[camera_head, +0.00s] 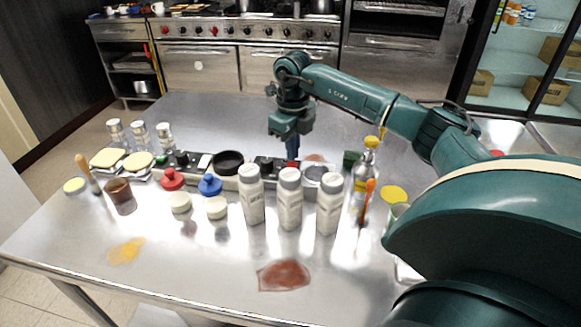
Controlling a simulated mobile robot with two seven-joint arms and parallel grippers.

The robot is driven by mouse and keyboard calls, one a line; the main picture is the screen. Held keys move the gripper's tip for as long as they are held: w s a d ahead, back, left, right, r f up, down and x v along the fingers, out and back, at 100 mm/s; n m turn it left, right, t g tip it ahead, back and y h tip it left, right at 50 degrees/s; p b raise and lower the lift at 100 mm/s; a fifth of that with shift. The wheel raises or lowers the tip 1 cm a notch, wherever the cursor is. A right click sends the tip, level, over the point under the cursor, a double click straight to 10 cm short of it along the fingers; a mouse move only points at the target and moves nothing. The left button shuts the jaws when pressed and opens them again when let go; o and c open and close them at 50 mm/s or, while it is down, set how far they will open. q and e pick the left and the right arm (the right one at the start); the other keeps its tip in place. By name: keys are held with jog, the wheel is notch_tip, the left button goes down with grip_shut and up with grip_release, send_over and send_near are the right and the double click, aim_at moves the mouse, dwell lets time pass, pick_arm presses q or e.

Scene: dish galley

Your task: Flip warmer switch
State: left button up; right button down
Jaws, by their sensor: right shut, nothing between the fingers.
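A dark round pan (228,161) sits at the strip's middle. My left gripper is not in view.
Several white bottles (290,200) stand in front of the strip. Red (172,179) and blue (210,185) lidded items, shakers (140,134) and a brown cup (120,196) stand left. Bottles crowd the right. The table behind the strip is mostly clear.

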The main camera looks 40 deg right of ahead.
jog(key=shift+f+b, duration=0.35)
jog(key=shift+f, duration=0.35)
jog(key=shift+r, duration=0.15)
notch_tip(320, 180, up, 7)
jog(key=p, duration=0.6)
dwell(0.3)
jog(key=shift+a, duration=0.1)
dwell(0.4)
